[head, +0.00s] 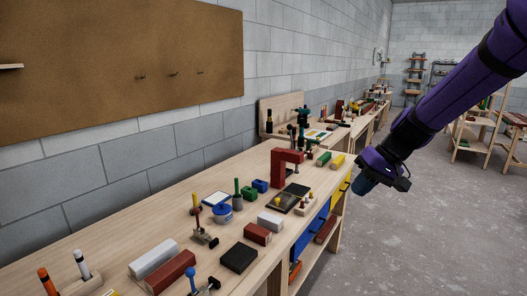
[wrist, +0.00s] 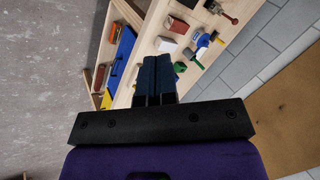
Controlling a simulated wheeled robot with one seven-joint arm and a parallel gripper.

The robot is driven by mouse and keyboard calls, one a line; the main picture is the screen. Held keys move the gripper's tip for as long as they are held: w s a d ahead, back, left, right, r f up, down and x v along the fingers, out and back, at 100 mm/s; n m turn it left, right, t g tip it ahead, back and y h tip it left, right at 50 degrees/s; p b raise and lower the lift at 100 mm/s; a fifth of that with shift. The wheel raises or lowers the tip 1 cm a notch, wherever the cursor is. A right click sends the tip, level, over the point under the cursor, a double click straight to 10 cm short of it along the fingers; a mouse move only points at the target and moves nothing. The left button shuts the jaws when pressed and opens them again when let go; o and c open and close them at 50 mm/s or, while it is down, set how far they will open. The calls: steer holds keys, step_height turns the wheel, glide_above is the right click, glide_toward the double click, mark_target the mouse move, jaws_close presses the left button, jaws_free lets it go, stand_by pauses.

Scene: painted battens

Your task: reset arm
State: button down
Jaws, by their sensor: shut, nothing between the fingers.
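My arm, purple with black bands, reaches down from the upper right in the head view. My gripper (head: 365,186) hangs in free air just right of the workbench (head: 118,228), near its far end. In the wrist view my gripper (wrist: 160,62) shows its two dark fingers side by side, shut with nothing between them. The bench top and its objects lie beyond the fingers in that view. The gripper appears to touch nothing.
A brown pegboard (head: 120,60) hangs on the wall. Bare concrete floor (head: 420,240) lies open at right.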

steer(key=s+d+r+t+h, duration=0.1)
steer(key=s+d+r+h, duration=0.1)
steer(key=s, duration=0.7)
steer(key=s+d+r+m+t+h, duration=0.1)
steer(key=s+d+r+h, duration=0.1)
steer(key=s+r, duration=0.3)
steer(key=s+d+r+t+h, duration=0.1)
steer(key=s+d+r+h, duration=0.1)
steer(key=s, duration=1.1)
steer(key=shift+s+d+r+t, duration=0.15)
steer(key=shift+d+r+t, duration=0.2)
steer(key=shift+r, duration=0.55)
